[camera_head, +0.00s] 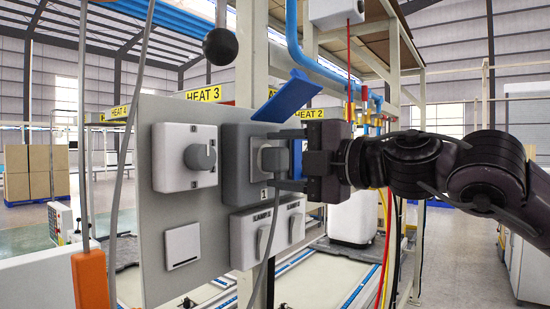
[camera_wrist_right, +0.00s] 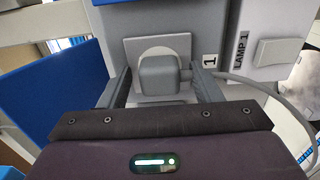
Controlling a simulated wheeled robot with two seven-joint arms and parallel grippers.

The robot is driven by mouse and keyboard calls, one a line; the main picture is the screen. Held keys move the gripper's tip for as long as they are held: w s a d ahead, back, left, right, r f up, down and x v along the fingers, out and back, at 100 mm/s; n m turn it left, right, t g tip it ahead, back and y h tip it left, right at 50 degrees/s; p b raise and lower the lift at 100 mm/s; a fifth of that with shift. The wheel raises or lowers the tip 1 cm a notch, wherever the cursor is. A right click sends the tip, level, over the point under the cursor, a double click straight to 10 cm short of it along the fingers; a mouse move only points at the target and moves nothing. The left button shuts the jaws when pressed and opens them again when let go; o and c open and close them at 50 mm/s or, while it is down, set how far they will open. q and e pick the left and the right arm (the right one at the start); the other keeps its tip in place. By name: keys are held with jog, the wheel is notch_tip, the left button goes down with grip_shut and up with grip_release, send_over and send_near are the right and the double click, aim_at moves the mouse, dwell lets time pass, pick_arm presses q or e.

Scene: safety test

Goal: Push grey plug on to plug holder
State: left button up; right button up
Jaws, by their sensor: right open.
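The grey plug (camera_head: 271,157) is at the front of the grey socket box marked 1, which looks like the plug holder (camera_head: 236,172), on the grey panel. In the right wrist view the plug (camera_wrist_right: 160,76) is in front of a round pale recess in a square plate (camera_wrist_right: 180,45); I cannot tell how far in it sits. A grey cable runs from the plug. My right gripper (camera_head: 277,160) faces the panel, open, with one finger on each side of the plug. In the wrist view (camera_wrist_right: 162,88) small gaps seem to show beside it. My left gripper is out of view.
A raised blue flap (camera_head: 287,96) is above the socket box. A rotary switch box (camera_head: 185,157) is to the left, and lamp switches (camera_head: 266,231) are below. A black ball knob (camera_head: 220,47) and hanging cables are near the panel. Open floor lies to the right.

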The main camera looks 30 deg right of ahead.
aim_at(285, 161)
grip_shut()
jog(key=shift+s+f+b, duration=0.1)
jog(key=shift+b, duration=0.3)
jog(key=shift+b+v, duration=0.5)
jog(key=shift+v, duration=0.65)
jog(key=shift+s+d+b, duration=0.15)
jog(key=shift+s+b, duration=0.2)
jog(key=shift+b, duration=0.1)
jog(key=shift+b+v, duration=0.8)
jog(key=shift+v, duration=0.6)
